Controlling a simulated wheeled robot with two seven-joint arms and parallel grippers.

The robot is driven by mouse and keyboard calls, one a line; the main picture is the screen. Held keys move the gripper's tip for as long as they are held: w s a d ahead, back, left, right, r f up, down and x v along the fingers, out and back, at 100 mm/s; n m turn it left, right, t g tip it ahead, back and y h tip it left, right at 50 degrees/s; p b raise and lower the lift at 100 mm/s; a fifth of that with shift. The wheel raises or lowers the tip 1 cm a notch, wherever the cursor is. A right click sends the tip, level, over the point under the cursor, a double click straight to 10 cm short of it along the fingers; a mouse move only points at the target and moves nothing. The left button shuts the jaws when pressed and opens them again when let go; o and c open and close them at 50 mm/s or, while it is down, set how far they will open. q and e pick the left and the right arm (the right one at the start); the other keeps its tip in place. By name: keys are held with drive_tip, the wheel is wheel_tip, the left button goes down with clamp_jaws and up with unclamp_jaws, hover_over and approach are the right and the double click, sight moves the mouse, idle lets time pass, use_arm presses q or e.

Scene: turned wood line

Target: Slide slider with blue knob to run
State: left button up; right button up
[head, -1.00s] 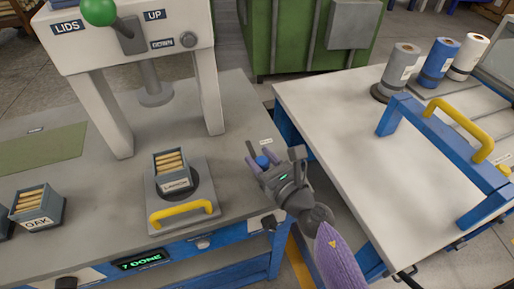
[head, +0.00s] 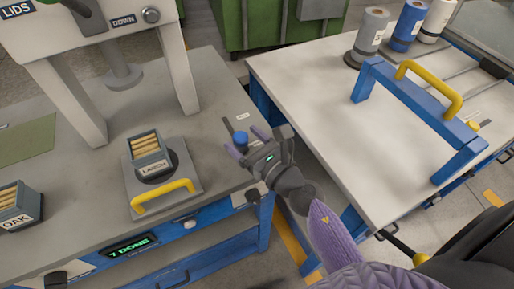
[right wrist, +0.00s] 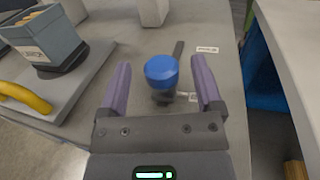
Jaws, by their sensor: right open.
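The slider's blue knob (head: 241,138) stands near the right edge of the grey workbench. In the right wrist view the knob (right wrist: 162,72) sits on a dark post at the near end of a dark slot (right wrist: 178,49). A white label (right wrist: 208,49) lies beside the slot's far end, and another label, partly hidden, is near the knob; I cannot read either. My right gripper (head: 247,144) is open, with its purple fingers on either side of the knob and gaps showing on both sides. My left gripper is not in view.
A box marked LARCH (head: 148,153) sits on a plate with a yellow handle (head: 163,197), left of the knob. A white press frame (head: 68,100) stands behind. A white table (head: 310,110) with a blue rack (head: 420,115) is to the right, across a gap.

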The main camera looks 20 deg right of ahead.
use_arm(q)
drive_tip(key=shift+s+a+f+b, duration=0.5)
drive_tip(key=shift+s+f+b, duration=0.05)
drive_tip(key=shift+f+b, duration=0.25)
use_arm(e)
drive_tip(key=v, duration=0.8)
